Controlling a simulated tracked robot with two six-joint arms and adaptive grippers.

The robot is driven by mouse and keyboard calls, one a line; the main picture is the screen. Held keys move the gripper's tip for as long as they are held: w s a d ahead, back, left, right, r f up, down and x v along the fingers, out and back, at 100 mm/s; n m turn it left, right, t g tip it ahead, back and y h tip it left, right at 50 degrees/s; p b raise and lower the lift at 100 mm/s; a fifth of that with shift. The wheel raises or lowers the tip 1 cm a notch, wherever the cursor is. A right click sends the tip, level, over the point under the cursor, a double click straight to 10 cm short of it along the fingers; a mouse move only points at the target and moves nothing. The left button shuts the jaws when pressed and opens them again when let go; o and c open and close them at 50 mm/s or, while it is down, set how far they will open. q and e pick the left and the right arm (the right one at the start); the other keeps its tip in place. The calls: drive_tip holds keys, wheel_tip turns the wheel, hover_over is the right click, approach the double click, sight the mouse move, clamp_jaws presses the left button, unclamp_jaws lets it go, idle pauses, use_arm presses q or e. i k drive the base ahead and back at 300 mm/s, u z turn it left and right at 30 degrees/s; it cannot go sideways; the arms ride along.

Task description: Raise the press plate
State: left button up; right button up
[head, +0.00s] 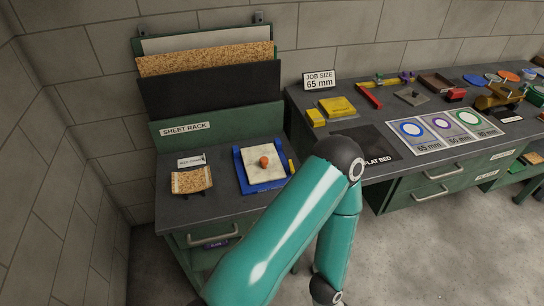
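The press plate (254,174) appears to be the cream square plate with an orange knob (264,161) on top. It sits in a blue frame (242,181) on the dark bench below the sheet rack. The plate looks lowered in the frame, but I cannot tell its exact height. A small yellow part (291,166) shows at the frame's right side. A teal arm of mine passes close to the frame's right side. Neither of my grippers shows in the head view.
A cork-like curved piece (192,181) lies left of the frame near a small label (191,161). The sheet rack (216,122) stands behind. The right bench holds yellow blocks (337,107), a black flat bed mat (372,148) and a card with coloured rings (440,147).

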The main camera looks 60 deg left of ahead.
sight(262, 163)
drive_tip(key=z, duration=0.15)
drive_tip(key=i, duration=0.95)
drive_tip(key=u, duration=2.65)
drive_tip(key=k, duration=0.85)
drive_tip(key=u, duration=0.15)
drive_tip(key=i, duration=0.85)
drive_tip(key=z, duration=0.05)
